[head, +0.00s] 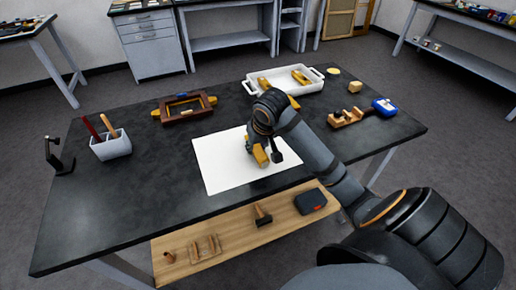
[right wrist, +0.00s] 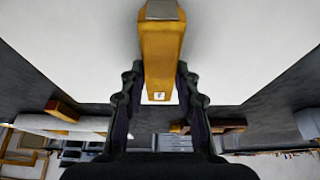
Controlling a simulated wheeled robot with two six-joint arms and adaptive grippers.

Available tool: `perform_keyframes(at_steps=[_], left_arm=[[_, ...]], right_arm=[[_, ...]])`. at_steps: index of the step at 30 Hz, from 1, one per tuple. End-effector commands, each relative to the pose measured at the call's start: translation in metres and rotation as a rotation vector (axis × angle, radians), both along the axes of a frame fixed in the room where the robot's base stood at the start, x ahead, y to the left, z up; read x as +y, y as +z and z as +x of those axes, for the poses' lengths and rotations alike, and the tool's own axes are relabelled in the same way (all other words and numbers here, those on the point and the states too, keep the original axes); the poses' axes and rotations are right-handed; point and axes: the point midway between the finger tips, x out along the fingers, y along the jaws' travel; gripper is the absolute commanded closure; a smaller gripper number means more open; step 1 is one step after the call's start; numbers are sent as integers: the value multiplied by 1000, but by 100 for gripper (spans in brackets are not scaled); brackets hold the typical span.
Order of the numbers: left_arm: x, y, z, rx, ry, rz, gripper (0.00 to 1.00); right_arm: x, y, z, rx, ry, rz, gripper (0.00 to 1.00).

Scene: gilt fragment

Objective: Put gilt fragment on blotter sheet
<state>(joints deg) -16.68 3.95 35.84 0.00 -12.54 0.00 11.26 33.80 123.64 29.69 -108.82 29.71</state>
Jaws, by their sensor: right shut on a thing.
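The blotter sheet (head: 220,172) is a white sheet lying flat at the middle front of the dark table. The gilt fragment (head: 261,157) is a golden bar over the right part of the sheet, partly hidden by my gripper. My right gripper (head: 259,147) points down over the sheet and is shut on the fragment. In the right wrist view, the fragment (right wrist: 161,50) sits between the two dark fingers, with the white sheet (right wrist: 235,45) behind it. I cannot tell whether the fragment touches the sheet. My left gripper is not in view.
A white tray (head: 313,88) with golden pieces stands behind my right arm. A brown wooden frame (head: 184,122) lies behind the sheet. A grey tool holder (head: 112,148) stands at the left. A wooden piece and blue item (head: 383,106) lie at the right. The table's left front is clear.

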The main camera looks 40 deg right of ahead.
Motion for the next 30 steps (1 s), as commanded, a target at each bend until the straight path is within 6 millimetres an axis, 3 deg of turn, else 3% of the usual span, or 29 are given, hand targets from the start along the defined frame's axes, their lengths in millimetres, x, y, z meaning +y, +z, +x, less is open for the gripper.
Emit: perform_keyframes(at_steps=[9, 10, 15, 25, 30], left_arm=[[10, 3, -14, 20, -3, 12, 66], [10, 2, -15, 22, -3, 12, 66], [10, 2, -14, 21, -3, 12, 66], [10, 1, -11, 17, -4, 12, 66], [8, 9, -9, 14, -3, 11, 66]], right_arm=[[0, -3, -1, 4, -1, 1, 100], [0, -3, 0, 3, -1, 1, 66], [0, -3, 0, 3, -1, 1, 46], [0, 2, 0, -1, 0, 0, 46], [2, 34, -11, -2, 1, -4, 46]])
